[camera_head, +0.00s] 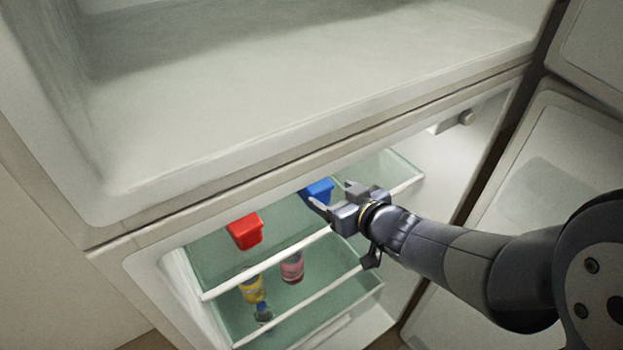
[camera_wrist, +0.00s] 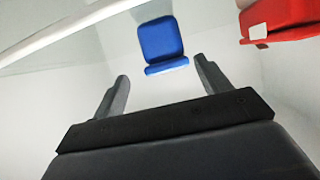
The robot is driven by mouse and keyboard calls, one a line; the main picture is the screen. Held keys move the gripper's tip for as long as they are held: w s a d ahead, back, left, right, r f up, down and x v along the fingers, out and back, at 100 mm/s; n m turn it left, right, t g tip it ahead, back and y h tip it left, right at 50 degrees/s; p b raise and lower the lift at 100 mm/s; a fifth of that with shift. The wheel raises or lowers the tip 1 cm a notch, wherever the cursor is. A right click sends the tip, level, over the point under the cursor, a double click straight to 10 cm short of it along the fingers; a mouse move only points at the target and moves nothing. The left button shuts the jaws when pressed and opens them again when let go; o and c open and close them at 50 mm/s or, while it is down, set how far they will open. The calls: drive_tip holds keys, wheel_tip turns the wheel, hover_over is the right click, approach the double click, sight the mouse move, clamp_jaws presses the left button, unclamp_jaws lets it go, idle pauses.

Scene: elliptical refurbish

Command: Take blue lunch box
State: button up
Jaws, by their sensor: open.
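The blue lunch box (camera_head: 320,190) stands on the upper glass shelf of the open fridge, partly hidden behind my gripper in the head view. In the wrist view the blue lunch box (camera_wrist: 162,44) is ahead of the fingers, near the middle between them. My gripper (camera_head: 318,207) is at the front of that shelf, close to the box. In the wrist view my gripper (camera_wrist: 160,88) is open, with its two fingers apart and nothing between them. The fingers do not appear to touch the box.
A red box (camera_head: 245,231) stands left of the blue one on the same shelf; it also shows in the wrist view (camera_wrist: 278,18). A yellow jar (camera_head: 252,290) and a pink jar (camera_head: 292,268) sit on the lower shelf. The fridge door (camera_head: 545,170) is open at right.

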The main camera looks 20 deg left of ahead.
sight(315, 187)
drive_tip(key=shift+o, duration=0.6)
drive_tip(key=shift+x, duration=0.9)
drive_tip(key=shift+s+a+b+x, duration=0.15)
drive_tip(key=shift+b+x, duration=0.2)
drive_tip(key=shift+x, duration=1)
drive_tip(key=shift+s+a+b+x, duration=0.15)
drive_tip(key=shift+b+x, duration=0.2)
drive_tip(key=shift+x, duration=1.05)
drive_tip(key=shift+r, duration=0.15)
drive_tip(key=shift+c, duration=0.2)
